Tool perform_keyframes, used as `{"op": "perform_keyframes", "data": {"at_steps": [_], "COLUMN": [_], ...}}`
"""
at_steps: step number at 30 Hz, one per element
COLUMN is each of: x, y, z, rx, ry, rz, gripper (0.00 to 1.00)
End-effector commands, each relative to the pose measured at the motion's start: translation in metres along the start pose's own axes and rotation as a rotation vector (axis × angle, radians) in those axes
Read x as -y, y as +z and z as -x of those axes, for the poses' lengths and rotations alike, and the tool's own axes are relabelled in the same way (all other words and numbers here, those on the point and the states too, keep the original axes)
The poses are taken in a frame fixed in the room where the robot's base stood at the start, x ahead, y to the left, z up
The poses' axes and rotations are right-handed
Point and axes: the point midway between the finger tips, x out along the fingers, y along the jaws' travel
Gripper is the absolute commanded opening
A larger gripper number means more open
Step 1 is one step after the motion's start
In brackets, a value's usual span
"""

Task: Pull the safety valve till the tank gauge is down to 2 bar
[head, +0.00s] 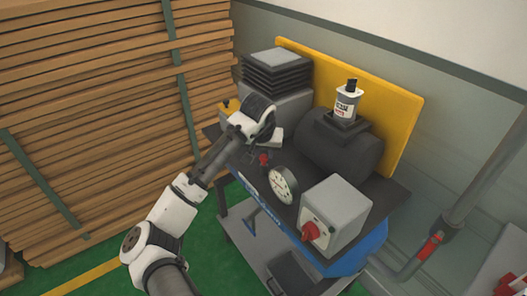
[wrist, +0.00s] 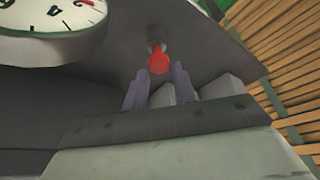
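The safety valve shows as a red knob (head: 263,159) on the compressor, left of the gauge. In the wrist view the red knob (wrist: 159,63) sits on a short grey stem, just beyond and between my fingertips. My gripper (head: 254,156) is at the valve; in the wrist view its two fingers (wrist: 157,82) are apart with a gap between them, not closed on the knob. The round white tank gauge (head: 283,186) faces forward; it is partly cut off in the wrist view (wrist: 50,16). Its pressure reading is too small or cropped to tell.
A grey box (head: 341,212) with a red rotary switch (head: 311,231) stands right of the gauge. A dark cylinder (head: 340,146) with a bottle (head: 347,103) on top is behind, before a yellow panel (head: 400,112). Stacked timber (head: 90,110) fills the left.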

Motion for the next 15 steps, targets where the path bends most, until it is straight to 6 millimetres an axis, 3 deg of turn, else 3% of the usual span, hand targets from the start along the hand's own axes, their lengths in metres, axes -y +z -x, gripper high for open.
{"op": "perform_keyframes", "data": {"at_steps": [1,4,15], "x": [0.0003,0.0003,0.0], "y": [-0.0005,-0.0004,-0.0004], "z": [0.0007,0.0006,0.0052], "rx": [-0.002,-0.001,-0.003], "ry": [0.0,0.0,0.0], "rz": [0.0,0.0,0.0], "gripper": [0.33,0.46,0.46]}}
